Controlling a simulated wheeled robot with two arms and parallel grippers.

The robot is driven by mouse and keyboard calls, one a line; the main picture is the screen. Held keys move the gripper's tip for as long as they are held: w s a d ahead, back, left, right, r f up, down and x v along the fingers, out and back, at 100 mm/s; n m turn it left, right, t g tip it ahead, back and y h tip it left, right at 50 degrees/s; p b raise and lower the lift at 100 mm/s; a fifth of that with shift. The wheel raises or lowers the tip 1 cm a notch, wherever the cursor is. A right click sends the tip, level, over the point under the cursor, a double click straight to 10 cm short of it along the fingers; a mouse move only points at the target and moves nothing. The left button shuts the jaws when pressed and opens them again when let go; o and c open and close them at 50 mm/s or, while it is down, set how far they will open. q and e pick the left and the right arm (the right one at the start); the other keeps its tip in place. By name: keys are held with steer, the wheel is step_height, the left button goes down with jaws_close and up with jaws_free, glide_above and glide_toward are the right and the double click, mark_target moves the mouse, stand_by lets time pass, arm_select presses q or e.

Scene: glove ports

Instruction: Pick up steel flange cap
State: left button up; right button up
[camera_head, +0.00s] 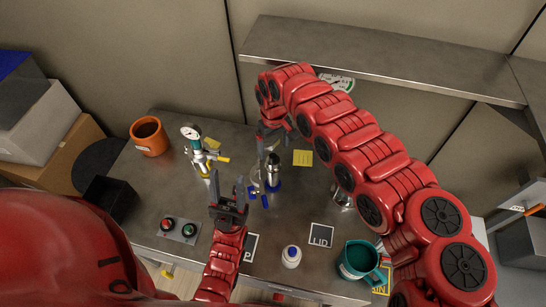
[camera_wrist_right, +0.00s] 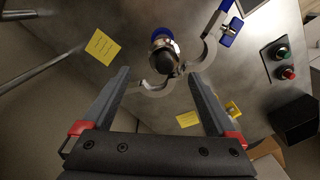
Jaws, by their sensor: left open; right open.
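A steel cylindrical fitting (camera_head: 273,168) with a dark top and a blue base stands upright mid-bench; it also shows in the right wrist view (camera_wrist_right: 164,50). I take its upper part to be the steel flange cap, but cannot tell where the cap ends. An open hinged clamp (camera_head: 257,186) with blue parts is beside it, also in the right wrist view (camera_wrist_right: 211,50). My right gripper (camera_head: 274,139) is open and empty, behind and above the fitting, which appears just beyond its fingertips (camera_wrist_right: 158,74). My left gripper (camera_head: 227,178) is open and empty, left of the clamp.
A gauge with a yellow-handled valve (camera_head: 201,150) stands left of the fitting. An orange pot (camera_head: 149,137), button box (camera_head: 180,229), white bottle (camera_head: 291,256) and teal mug (camera_head: 359,261) stand around. My right arm hides part of another steel item (camera_head: 341,197). A shelf (camera_head: 380,58) overhangs the back.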

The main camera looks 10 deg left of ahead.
mark_target(272, 156)
steer(key=shift+s+f, duration=0.1)
steer(key=shift+f, duration=0.05)
steer(key=f+p, duration=0.1)
steer(key=f, duration=0.1)
steer(key=s+f+p, duration=0.1)
steer(key=shift+a+f, duration=0.15)
steer(key=shift+f, duration=0.2)
steer(key=shift+w+f, duration=0.2)
steer(key=shift+f, duration=0.45)
steer(key=shift+c, duration=0.3)
jaws_close()
